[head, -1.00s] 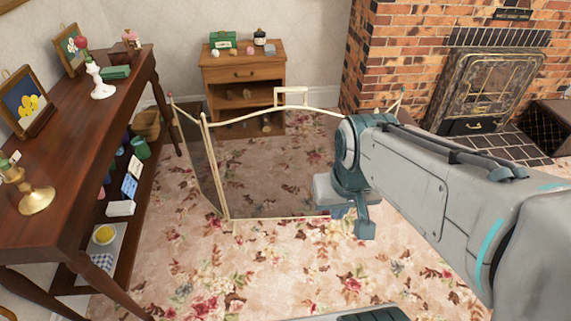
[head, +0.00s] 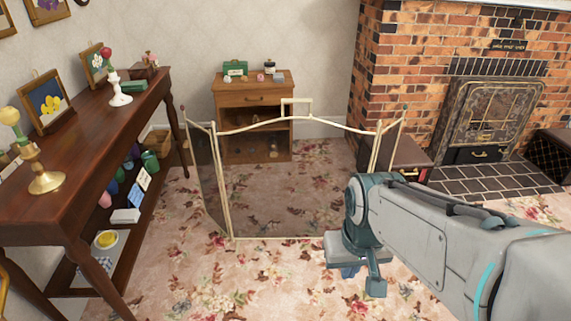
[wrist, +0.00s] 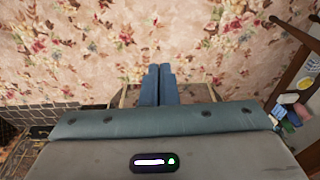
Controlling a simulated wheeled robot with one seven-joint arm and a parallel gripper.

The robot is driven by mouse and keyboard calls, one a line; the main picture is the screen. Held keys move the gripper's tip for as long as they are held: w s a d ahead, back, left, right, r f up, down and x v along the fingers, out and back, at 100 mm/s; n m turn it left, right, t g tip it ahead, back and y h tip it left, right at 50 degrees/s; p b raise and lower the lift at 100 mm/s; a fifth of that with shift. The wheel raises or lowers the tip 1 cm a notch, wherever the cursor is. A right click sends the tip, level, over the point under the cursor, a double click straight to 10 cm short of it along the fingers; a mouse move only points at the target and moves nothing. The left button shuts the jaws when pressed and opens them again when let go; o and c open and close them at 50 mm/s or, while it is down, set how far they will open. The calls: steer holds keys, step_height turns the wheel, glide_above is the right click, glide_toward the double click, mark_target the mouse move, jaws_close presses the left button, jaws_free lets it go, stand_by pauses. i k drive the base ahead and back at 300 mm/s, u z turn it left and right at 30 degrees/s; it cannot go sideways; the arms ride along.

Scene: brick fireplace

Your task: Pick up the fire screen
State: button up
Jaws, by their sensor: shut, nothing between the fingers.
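The fire screen (head: 285,185) stands upright on the carpet in the middle of the head view. It has a thin cream frame, a see-through dark centre panel, angled side panels and a squared handle on its top rail. My gripper (head: 348,271) is low in front of the screen's lower right part, mostly hidden by my wrist. In the wrist view my gripper (wrist: 157,85) is shut and empty, with both fingers together. Part of the screen's cream frame (wrist: 212,92) shows beside the fingers there; contact cannot be told.
A long dark table (head: 85,170) with ornaments stands left of the screen. A small wooden cabinet (head: 255,95) stands behind it. A brick fireplace (head: 400,85) and a dark box (head: 408,160) are to the right. Flowered carpet (head: 200,280) in front is clear.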

mark_target(283, 177)
steer(key=z, duration=0.4)
steer(key=k, duration=0.5)
steer(key=z, duration=0.9)
steer(key=i, duration=0.7)
steer(key=u, duration=0.55)
steer(key=i, duration=1.25)
steer(key=u, duration=1.5)
steer(key=i, duration=0.45)
steer(key=u, duration=0.35)
